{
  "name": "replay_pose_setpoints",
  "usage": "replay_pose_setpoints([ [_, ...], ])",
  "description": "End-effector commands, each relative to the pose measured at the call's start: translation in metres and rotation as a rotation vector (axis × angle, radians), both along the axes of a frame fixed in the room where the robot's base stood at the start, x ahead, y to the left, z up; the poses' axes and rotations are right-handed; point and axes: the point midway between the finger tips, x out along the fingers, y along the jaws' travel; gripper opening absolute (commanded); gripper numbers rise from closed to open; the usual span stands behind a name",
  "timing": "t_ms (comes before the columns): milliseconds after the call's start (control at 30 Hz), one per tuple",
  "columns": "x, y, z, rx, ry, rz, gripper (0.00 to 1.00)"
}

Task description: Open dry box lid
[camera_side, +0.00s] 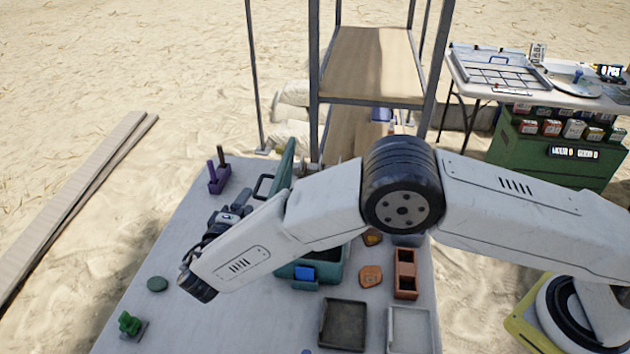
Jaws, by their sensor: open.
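The dry box (329,274) is a teal box on the table, with a blue latch (304,273) on its front. My forearm covers much of it and hides its inside. A green panel that looks like its lid (286,163) stands steeply raised behind my arm, seen nearly edge-on. A dark handle (263,185) sticks out from its left side. My gripper (240,210) is open, left of the box and just below the handle. Its fingertips are small and partly covered, and I cannot tell whether they touch the handle or lid.
On the white table (165,240) are a purple stand (219,176), a green stone (157,284), a green figure (129,322), an orange piece (370,276), a brown tray (405,274), a dark tray (343,324) and a pale tray (409,330). A shelf (368,65) stands behind. The table's left part is mostly clear.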

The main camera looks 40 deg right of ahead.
Motion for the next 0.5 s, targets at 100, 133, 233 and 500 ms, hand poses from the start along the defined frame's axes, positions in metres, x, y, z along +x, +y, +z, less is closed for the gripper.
replay_pose_setpoints([
  [100,-0.0054,0.0027,-0.0101,-0.079,0.025,0.057,0.5],
  [133,-0.006,0.0032,-0.0112,-0.091,0.027,0.065,0.5],
  [233,-0.0072,0.0037,-0.0135,-0.113,0.034,0.081,0.5],
  [500,-0.0047,0.0014,-0.0134,-0.114,0.034,0.081,0.5],
])
